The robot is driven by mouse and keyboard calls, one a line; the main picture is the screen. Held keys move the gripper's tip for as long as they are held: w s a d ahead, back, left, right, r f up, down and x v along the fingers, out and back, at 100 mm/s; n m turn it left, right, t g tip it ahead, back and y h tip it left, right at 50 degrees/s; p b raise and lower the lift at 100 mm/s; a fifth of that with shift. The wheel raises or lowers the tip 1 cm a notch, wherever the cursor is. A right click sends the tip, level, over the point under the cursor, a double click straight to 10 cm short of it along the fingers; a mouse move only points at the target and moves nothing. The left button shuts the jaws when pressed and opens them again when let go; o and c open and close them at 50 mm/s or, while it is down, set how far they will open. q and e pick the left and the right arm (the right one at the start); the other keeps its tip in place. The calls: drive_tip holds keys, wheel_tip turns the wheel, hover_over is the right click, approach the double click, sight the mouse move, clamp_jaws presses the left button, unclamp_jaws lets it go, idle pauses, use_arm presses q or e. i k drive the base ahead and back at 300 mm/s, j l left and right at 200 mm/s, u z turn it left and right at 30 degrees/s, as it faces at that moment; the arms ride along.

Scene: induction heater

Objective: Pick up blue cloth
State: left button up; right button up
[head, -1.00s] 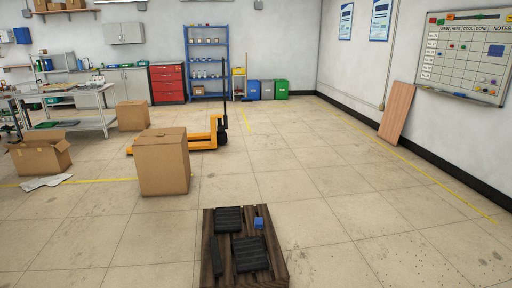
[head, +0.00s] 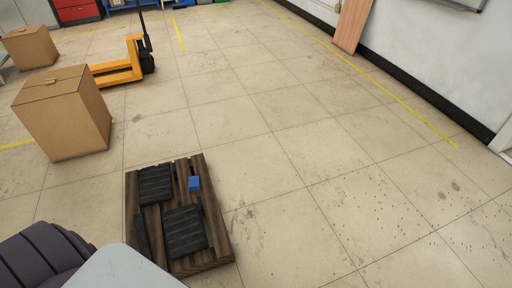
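A small blue item (head: 194,184) lies on the dark wooden pallet (head: 222,240) in the lower middle of the head view. It looks like a compact, block-shaped bundle; at this size I cannot tell for sure that it is a cloth. It sits near the pallet's right side, beside two black ribbed pads, one to its left (head: 155,184) and one below it (head: 185,231). Neither of my grippers shows in the head view. Nothing is touching the blue item except what it rests on.
A cardboard box (head: 65,115) stands left of the pallet, with another box (head: 30,47) behind it. A yellow pallet jack (head: 120,72) is behind the nearer box. The tiled floor to the right is clear up to the wall.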

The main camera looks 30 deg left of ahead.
sight(194, 183)
drive_tip(key=i+l+z, duration=0.1)
drive_tip(key=i+z, duration=0.2)
drive_tip(key=i, duration=0.25)
drive_tip(key=i+z, duration=0.3)
drive_tip(key=i, duration=0.2)
drive_tip(key=i+u, duration=0.8)
drive_tip(key=i+j+u, duration=0.15)
drive_tip(key=u, duration=0.35)
drive_tip(key=i+u, duration=0.25)
drive_tip(key=u, duration=0.2)
drive_tip(key=i+u, duration=0.2)
drive_tip(key=u, duration=0.3)
drive_tip(key=i+l+u, duration=0.1)
drive_tip(key=u, duration=0.35)
drive_tip(key=i+j+u, duration=0.1)
drive_tip(key=i, duration=0.9)
drive_tip(key=j+u, duration=0.05)
drive_tip(key=j, duration=0.05)
